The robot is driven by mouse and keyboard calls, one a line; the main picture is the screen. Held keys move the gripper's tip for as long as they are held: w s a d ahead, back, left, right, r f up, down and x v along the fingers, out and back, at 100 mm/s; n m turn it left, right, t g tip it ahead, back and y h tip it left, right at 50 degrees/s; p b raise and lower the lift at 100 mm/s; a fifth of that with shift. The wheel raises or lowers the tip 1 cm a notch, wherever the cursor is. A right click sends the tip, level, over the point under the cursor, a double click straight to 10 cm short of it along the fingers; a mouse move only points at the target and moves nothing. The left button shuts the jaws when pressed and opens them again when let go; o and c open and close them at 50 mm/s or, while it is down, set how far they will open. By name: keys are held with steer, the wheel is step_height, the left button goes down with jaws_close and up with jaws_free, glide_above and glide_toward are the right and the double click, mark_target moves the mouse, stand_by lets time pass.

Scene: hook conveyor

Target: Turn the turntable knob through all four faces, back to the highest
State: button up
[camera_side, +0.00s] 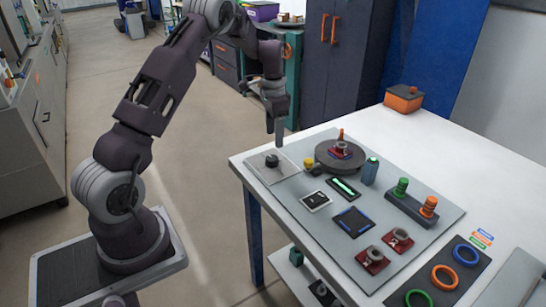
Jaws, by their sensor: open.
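The turntable (323,161) is a dark round disc on the grey board. A red piece with a grey ring (341,149) sits on it. A black knob (272,160) stands on a pale square plate (262,173) at the table's left corner; I cannot tell which way it points. My gripper (275,138) points down above the knob, apparently just clear of it. It is open with nothing visible in it, though its fingers overlap from this side. A small green-lit display (344,188) lies in front of the turntable; no number is readable.
A yellow button (309,162) and a blue-grey cylinder (370,171) flank the turntable. Green (402,187) and orange (429,206) posts stand on a grey block. Red ringed pieces (372,260) and coloured rings (445,277) lie in front. The back of the table is mostly clear.

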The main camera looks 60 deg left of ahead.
mark_target(272, 158)
steer(key=f, duration=0.3)
steer(key=a+f, duration=0.1)
steer(key=f, duration=0.6)
steer(key=shift+a, duration=0.25)
steer(key=shift+c, duration=0.4)
steer(key=shift+r, duration=0.1)
jaws_close()
